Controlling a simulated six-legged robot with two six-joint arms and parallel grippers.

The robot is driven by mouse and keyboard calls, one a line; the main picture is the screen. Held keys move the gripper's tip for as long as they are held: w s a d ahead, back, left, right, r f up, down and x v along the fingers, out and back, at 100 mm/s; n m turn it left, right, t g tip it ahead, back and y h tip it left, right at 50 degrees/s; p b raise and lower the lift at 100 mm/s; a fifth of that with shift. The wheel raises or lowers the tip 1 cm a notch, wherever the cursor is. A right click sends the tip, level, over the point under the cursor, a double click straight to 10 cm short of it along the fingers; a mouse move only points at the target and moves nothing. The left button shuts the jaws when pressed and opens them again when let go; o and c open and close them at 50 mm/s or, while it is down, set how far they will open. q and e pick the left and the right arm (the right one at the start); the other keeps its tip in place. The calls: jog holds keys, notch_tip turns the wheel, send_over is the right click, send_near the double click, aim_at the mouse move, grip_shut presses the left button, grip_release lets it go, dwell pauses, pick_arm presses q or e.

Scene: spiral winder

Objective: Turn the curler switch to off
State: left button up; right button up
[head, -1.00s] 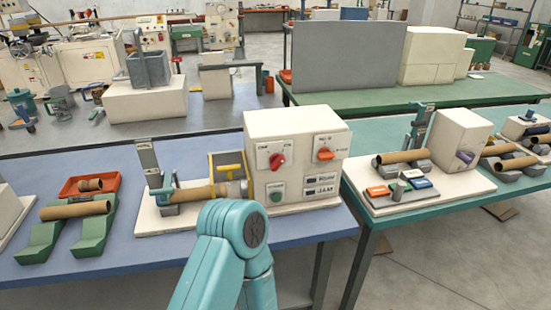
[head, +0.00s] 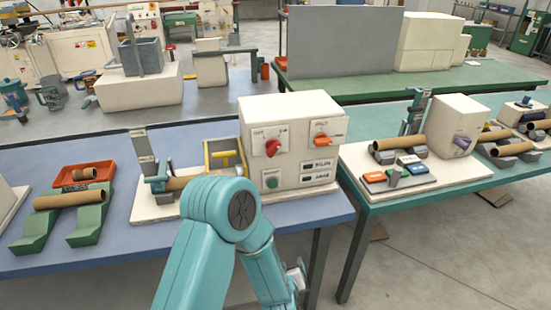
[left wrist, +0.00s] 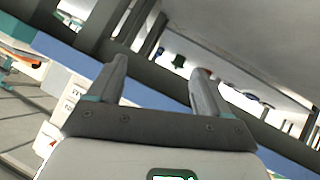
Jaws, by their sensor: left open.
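The cream machine box (head: 290,112) on the blue table carries a red knob (head: 272,147) on its left plate and an orange-red switch (head: 322,139) on its right plate. The lettering around them is too small to read surely, so I cannot tell which is the curler switch. The red knob is tilted; the orange-red one lies nearly level. My left gripper (head: 297,281) is low, in front of the table and below the box, apart from both switches. In the left wrist view the left gripper (left wrist: 160,85) is open and empty. My right gripper is not in view.
A green button (head: 272,183) and small dark displays sit lower on the box. A winder with a cardboard tube stands left of it, partly hidden by my arm. A teal table (head: 390,222) stands to the right, with a gap between the tables.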

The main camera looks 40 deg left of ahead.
aim_at(275, 152)
pick_arm(q)
notch_tip(275, 152, up, 26)
jog(key=w+a+n+t+y+b, duration=0.1)
jog(key=w+n+t+y+b, duration=0.2)
jog(key=n+y, duration=0.55)
jog(key=shift+n+g, duration=0.25)
jog(key=shift+g, duration=0.05)
jog(key=p+x, duration=0.1)
jog(key=x, duration=1.4)
jog(key=shift+w+a+p, duration=0.15)
jog(key=shift+a+p, duration=0.05)
jog(key=shift+p, duration=0.15)
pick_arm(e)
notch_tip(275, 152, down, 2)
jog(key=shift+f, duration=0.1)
pick_arm(q)
jog(key=shift+c, duration=0.4)
jog(key=shift+f, duration=0.1)
jog(key=c, duration=1)
